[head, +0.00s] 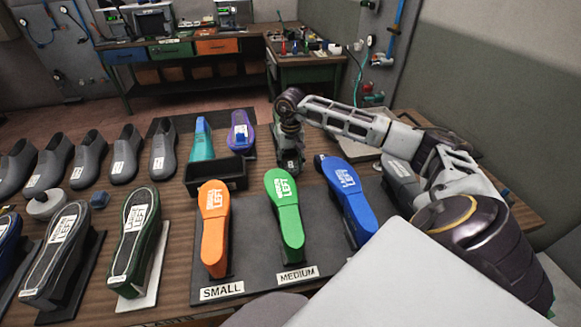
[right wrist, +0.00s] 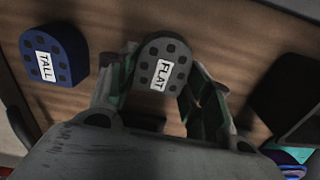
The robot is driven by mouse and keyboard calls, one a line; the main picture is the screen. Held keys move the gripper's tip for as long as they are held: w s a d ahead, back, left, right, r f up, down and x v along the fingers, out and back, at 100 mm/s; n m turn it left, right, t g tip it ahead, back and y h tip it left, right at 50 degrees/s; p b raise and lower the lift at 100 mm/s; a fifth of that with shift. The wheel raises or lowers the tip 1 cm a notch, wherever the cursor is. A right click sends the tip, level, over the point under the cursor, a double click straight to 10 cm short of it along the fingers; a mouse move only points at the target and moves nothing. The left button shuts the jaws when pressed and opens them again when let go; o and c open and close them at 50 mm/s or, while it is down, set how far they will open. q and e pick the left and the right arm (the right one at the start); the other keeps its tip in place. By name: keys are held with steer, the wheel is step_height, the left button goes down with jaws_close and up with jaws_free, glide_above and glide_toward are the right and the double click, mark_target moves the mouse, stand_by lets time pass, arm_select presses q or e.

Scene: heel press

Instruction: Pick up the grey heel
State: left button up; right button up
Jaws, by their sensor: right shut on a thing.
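The grey heel (right wrist: 163,62), marked FLAT, sits between the two fingers of my right gripper (right wrist: 157,92) in the right wrist view. The fingers are shut on it from both sides. I cannot tell whether it still touches the wooden table. In the head view my right gripper (head: 291,158) points down behind the green last, and it hides the grey heel. A blue heel (right wrist: 53,54), marked TALL, stands apart to the left in the right wrist view. My left gripper is not in view.
A black bin (head: 216,178) stands just left of my right gripper. Orange (head: 213,225), green (head: 285,215) and blue (head: 350,200) lasts stand in front on a dark mat. Several grey shoes (head: 125,155) line the left.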

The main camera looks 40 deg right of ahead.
mark_target(290, 164)
step_height(290, 164, up, 7)
steer(key=shift+f, duration=0.15)
steer(key=shift+r+b, duration=0.3)
steer(key=shift+r, duration=0.1)
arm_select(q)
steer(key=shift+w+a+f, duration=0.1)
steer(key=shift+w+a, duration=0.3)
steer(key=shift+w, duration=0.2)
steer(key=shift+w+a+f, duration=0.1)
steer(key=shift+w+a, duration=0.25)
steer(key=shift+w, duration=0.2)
arm_select(e)
steer(key=shift+r, duration=0.15)
